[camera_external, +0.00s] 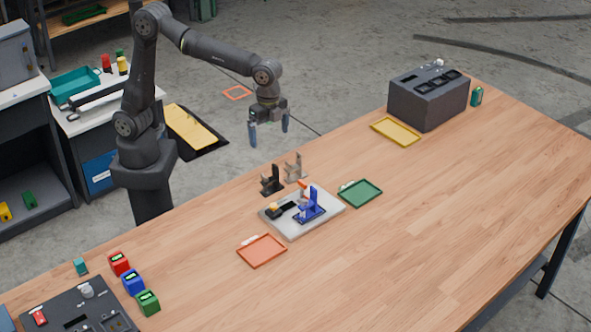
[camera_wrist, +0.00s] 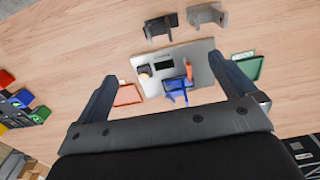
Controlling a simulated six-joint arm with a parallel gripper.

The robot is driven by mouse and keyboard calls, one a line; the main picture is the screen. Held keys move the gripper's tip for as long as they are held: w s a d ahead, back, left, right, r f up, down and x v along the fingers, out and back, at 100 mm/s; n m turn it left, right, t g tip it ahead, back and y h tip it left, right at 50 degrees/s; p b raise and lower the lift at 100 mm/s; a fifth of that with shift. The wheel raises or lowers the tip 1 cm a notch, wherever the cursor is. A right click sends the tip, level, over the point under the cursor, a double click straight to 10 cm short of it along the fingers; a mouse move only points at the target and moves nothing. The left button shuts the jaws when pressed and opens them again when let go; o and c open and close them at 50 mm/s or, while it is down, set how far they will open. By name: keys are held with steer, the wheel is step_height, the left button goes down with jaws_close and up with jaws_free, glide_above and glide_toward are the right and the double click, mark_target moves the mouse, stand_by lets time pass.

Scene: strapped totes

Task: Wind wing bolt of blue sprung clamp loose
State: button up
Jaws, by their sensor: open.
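The blue sprung clamp (camera_external: 309,207) stands on a light grey plate (camera_external: 283,226) near the table's edge on the arm's side. An orange part (camera_external: 304,187) shows at its top; I cannot tell which piece is the wing bolt. In the wrist view the blue clamp (camera_wrist: 177,83) and its orange part (camera_wrist: 189,70) lie between my fingers, farther off. A black block-like item (camera_external: 279,210) sits beside the clamp on the plate. My gripper (camera_external: 268,132) is open and empty, high above the table's edge and apart from the clamp.
A black bracket (camera_external: 271,182) and a grey bracket (camera_external: 295,169) stand close behind the plate. An orange-red tray (camera_external: 262,250) and a green tray (camera_external: 361,193) lie either side. A dark box (camera_external: 428,97) stands far right. The table's right half is mostly clear.

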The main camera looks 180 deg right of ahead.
steer(key=shift+c, duration=0.2)
steer(key=shift+w, duration=0.1)
steer(key=c, duration=0.4)
steer(key=w, duration=0.1)
steer(key=w+a+n+y, duration=0.1)
steer(key=w, duration=0.1)
steer(key=w+a+r+n, duration=0.1)
steer(key=shift+w+y, duration=0.35)
steer(key=shift+y, duration=0.05)
steer(key=c, duration=1)
steer(key=w+n, duration=0.1)
steer(key=w, duration=0.1)
steer(key=w+a+r+n+y, duration=0.1)
steer(key=w, duration=0.1)
steer(key=w+a+r+n+t+y, duration=0.1)
steer(key=w, duration=0.1)
steer(key=shift+w+r+n, duration=0.15)
steer(key=shift+w+n, duration=0.15)
steer(key=shift+n, duration=0.1)
steer(key=shift+c, duration=0.7)
glide_toward(302, 200)
steer(key=shift+y, duration=0.3)
steer(key=x, duration=0.8)
steer(key=shift+s+d+f, duration=0.1)
steer(key=shift+d+f, duration=0.1)
jaws_close()
